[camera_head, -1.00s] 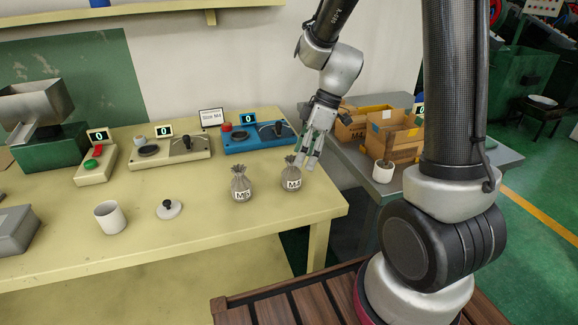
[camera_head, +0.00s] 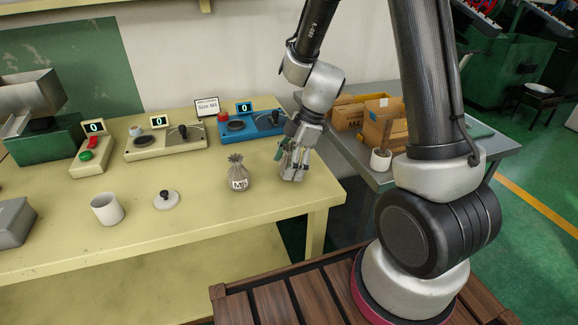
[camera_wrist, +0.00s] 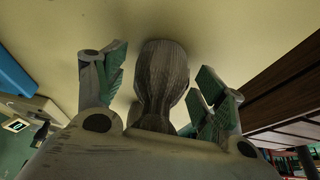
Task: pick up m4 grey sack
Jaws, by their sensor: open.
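The grey M4 sack (camera_wrist: 162,80) stands between the two spread fingers of my gripper (camera_wrist: 158,92) in the wrist view. Gaps show between the sack and both fingers, and its label is out of sight there. In the head view my gripper (camera_head: 292,172) is low over the yellow table's right part and hides nearly all of the M4 sack. The gripper is open. A similar grey sack (camera_head: 237,175), whose label reads M5 or M6, stands on the table just left of my gripper.
On the yellow table (camera_head: 270,210) are a white cup (camera_head: 107,209), a lid with a black knob (camera_head: 166,200) and a blue device (camera_head: 250,127) behind my gripper. Cardboard boxes (camera_head: 378,118) and a white pot (camera_head: 381,160) stand on the grey table at right.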

